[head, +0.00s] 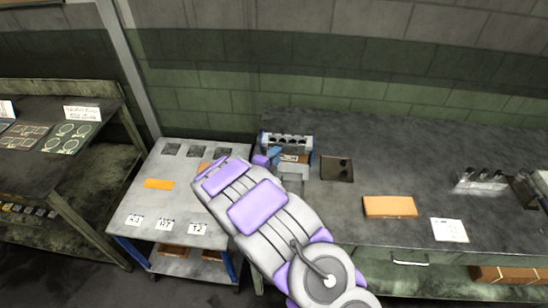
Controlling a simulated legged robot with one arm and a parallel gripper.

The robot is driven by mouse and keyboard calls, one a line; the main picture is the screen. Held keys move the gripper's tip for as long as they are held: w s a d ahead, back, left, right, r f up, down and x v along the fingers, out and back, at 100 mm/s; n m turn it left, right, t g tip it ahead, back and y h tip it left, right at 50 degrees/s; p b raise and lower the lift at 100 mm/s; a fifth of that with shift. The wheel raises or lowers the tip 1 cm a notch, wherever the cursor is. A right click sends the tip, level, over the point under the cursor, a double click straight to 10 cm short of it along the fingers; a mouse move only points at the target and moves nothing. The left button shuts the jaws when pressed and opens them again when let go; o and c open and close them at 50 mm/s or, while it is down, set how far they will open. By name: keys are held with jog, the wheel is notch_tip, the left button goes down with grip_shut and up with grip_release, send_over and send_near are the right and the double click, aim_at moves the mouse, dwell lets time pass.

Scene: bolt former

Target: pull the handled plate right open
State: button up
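A small bolt-former-like machine (288,141) with a pale, slotted top and blue sides stands at the left end of the dark workbench. A small blue part (274,154) shows at its front left; I cannot tell whether it is the plate's handle. The handled plate cannot be made out clearly. My grey and purple arm reaches up from the bottom and covers the area left of and below the machine. A small purple piece at the arm's far end, probably my gripper (262,160), is close to the machine's front left. Its fingers and any contact are not clear.
A grey side table (130,200) with labels and an orange block (159,184) stands left. On the workbench (400,160) are a dark square plate (337,168), an orange box (390,207) and a white paper (449,230). A drawer handle (410,262) shows below. A wall stands behind.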

jog(key=shift+w+a, duration=0.1)
jog(key=shift+w, duration=0.05)
jog(key=c, duration=0.6)
grip_shut()
jog(key=shift+f, duration=0.15)
dwell(0.7)
